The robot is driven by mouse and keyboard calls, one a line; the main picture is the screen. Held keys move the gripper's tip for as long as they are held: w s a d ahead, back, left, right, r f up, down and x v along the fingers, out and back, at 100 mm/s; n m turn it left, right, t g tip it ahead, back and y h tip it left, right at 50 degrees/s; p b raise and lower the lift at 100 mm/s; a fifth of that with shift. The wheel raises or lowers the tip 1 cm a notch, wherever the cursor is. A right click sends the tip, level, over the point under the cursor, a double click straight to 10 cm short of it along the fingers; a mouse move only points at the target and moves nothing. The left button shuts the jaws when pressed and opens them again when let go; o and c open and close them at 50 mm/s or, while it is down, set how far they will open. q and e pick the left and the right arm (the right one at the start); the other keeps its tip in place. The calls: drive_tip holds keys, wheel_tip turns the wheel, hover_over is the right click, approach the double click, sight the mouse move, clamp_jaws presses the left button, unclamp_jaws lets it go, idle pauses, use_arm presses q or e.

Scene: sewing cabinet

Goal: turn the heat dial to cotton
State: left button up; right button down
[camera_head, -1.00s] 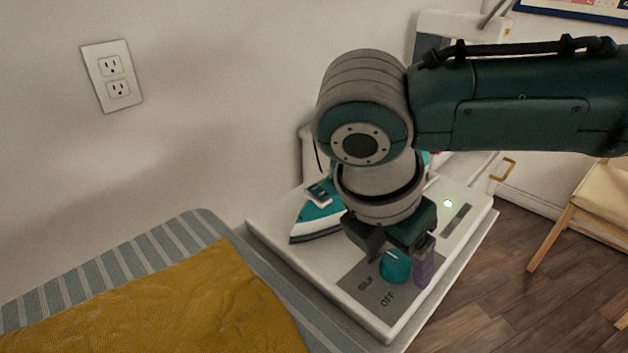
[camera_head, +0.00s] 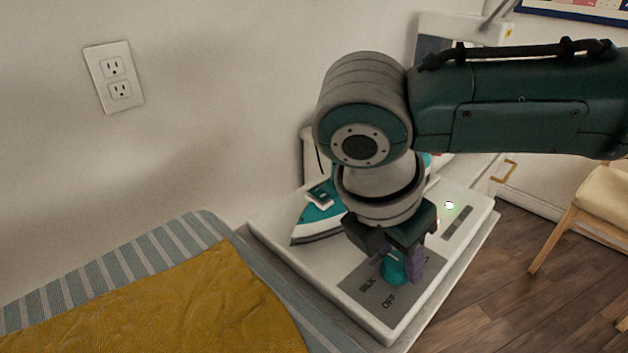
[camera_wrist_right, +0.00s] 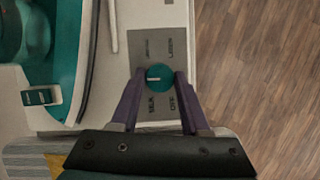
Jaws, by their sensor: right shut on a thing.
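The heat dial (camera_head: 392,271) is a round teal knob on a grey panel (camera_head: 365,290) at the front of the white ironing station. In the right wrist view the dial (camera_wrist_right: 159,77) has a white pointer mark that points left, between the SILK label (camera_wrist_right: 152,105) at lower left and a blurred label (camera_wrist_right: 148,47) at upper left. OFF (camera_wrist_right: 172,104) is at lower right, another blurred label (camera_wrist_right: 170,47) at upper right. My right gripper (camera_head: 400,272) is shut on the dial, a purple finger on each side. My left gripper is out of view.
A teal and white iron (camera_head: 318,222) rests on the white station (camera_head: 280,243), left of my right gripper. A striped ironing board (camera_head: 120,255) with mustard cloth (camera_head: 190,305) is at the left. A lit indicator (camera_head: 449,205) shows behind the dial. Wood floor is right.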

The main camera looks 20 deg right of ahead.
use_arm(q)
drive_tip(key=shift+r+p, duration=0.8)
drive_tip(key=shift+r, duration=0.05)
use_arm(e)
drive_tip(key=shift+r+m+g, duration=0.2)
drive_tip(key=shift+m+g, duration=0.2)
drive_tip(key=shift+m, duration=0.5)
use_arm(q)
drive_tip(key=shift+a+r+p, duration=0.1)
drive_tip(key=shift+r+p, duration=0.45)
use_arm(e)
drive_tip(key=m+g, duration=0.1)
drive_tip(key=m, duration=0.1)
drive_tip(key=shift+w+a+m, duration=0.1)
drive_tip(key=shift+m, duration=0.2)
drive_tip(key=m, duration=0.1)
drive_tip(key=m+g, duration=0.1)
drive_tip(key=m, duration=0.1)
drive_tip(key=shift+w+f+m, duration=0.1)
drive_tip(key=shift+f+m, duration=0.1)
drive_tip(key=shift+m, duration=0.1)
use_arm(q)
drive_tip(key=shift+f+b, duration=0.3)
use_arm(e)
drive_tip(key=shift+w+m+g+y, duration=0.1)
drive_tip(key=shift+m+g+y, duration=0.55)
drive_tip(key=shift+m, duration=1.25)
drive_tip(key=shift+c, duration=1.9)
unclamp_jaws()
drive_tip(key=shift+r, duration=0.1)
